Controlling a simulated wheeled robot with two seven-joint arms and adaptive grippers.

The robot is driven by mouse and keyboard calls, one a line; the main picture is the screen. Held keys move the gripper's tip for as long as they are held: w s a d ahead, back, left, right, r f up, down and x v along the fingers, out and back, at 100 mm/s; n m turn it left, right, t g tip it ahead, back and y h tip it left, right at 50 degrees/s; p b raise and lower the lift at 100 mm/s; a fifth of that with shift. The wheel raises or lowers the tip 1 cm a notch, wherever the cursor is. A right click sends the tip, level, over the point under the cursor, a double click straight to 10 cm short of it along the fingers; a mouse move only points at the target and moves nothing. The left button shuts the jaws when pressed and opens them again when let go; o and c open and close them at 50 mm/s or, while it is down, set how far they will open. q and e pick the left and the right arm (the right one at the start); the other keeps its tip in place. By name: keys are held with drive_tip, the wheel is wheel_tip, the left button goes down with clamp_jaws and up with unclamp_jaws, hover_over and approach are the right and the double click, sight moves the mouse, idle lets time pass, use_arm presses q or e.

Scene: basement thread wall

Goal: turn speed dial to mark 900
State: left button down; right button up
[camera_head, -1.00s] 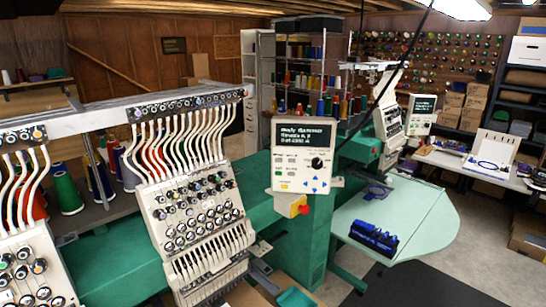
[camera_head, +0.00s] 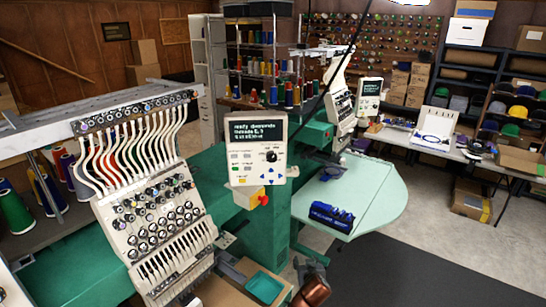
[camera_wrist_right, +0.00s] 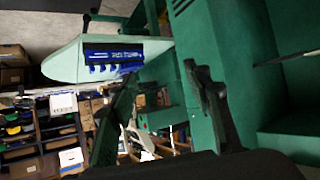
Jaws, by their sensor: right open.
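The control panel (camera_head: 257,148) is a white box with a dark text screen, mounted on the green machine. Its black round dial (camera_head: 271,156) sits right of the small buttons, above blue arrow keys. The dial's pointer and marks are too small to read. The wrist view does not show the dial. My right gripper (camera_wrist_right: 158,82) is open and empty in the wrist view, its two dark fingers apart. In the head view my right arm's end (camera_head: 311,285) shows low at the bottom edge, below the panel and apart from it. My left gripper is not in view.
A needle head with white tubes (camera_head: 160,215) stands to the left. A pale green table (camera_head: 375,195) with a blue rack (camera_head: 331,215) lies to the right. A thin dark cable crosses above.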

drive_tip(key=w+a+r+t+p, duration=0.1)
drive_tip(key=a+r, duration=0.2)
drive_tip(key=r, duration=0.8)
drive_tip(key=w+a+r+t, duration=0.1)
drive_tip(key=a+r+t, duration=0.15)
drive_tip(key=r, duration=0.85)
drive_tip(key=m+t+y+p, duration=0.1)
drive_tip(key=m+t+p, duration=0.1)
drive_tip(key=t, duration=0.1)
approach(272, 158)
drive_tip(key=w, duration=0.1)
drive_tip(key=shift+g, duration=0.25)
drive_tip(key=w, duration=0.3)
drive_tip(key=w+p, duration=0.1)
drive_tip(key=w, duration=0.3)
drive_tip(key=shift+w+a+r, duration=0.15)
drive_tip(key=shift+a+r, duration=0.05)
drive_tip(key=shift+r, duration=0.05)
drive_tip(key=shift+c, duration=0.4)
